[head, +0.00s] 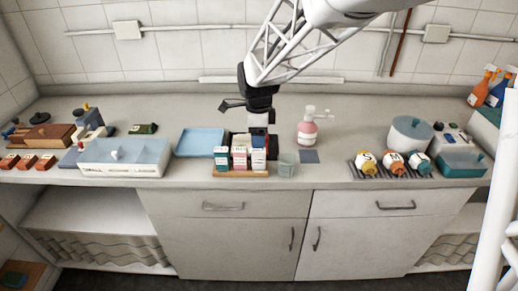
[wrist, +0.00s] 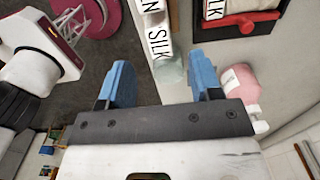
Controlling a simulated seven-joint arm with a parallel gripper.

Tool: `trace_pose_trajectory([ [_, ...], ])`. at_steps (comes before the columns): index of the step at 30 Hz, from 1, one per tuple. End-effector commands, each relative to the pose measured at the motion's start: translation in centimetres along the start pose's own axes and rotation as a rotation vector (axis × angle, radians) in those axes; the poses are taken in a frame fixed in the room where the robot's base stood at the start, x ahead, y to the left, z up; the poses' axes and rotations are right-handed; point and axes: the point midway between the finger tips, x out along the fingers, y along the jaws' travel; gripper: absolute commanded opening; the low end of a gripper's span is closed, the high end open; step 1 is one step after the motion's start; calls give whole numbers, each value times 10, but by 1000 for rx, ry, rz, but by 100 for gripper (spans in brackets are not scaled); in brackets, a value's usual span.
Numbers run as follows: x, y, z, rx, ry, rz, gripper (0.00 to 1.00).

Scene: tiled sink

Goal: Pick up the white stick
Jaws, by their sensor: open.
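A long thin white bar (head: 270,79), the only stick-like white thing I can make out, lies along the back of the counter by the tiled wall. My arm passes in front of its middle. My gripper (head: 258,132) hangs over the middle of the counter, in front of the bar and apart from it, just behind several small cartons. In the wrist view my gripper (wrist: 161,78) has its two blue fingers spread apart, with nothing held between them. The white bar does not show clearly in the wrist view.
Cartons (head: 240,158) stand on a wooden tray, beside a clear cup (head: 286,165). A pink pump bottle (head: 308,130) stands right of my gripper; a blue tray (head: 201,142) lies left. Jars (head: 393,163) sit on a rack at right. The counter's back strip is mostly clear.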

Motion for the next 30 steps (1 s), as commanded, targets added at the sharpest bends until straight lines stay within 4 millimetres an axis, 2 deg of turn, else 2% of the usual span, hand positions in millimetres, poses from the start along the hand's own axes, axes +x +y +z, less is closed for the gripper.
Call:
trace_pose_trajectory([
  [12,24,0,0,-1,0,0,58],
  [24,27,0,0,-1,0,0,58],
  [30,41,1,-1,-1,1,2,58],
])
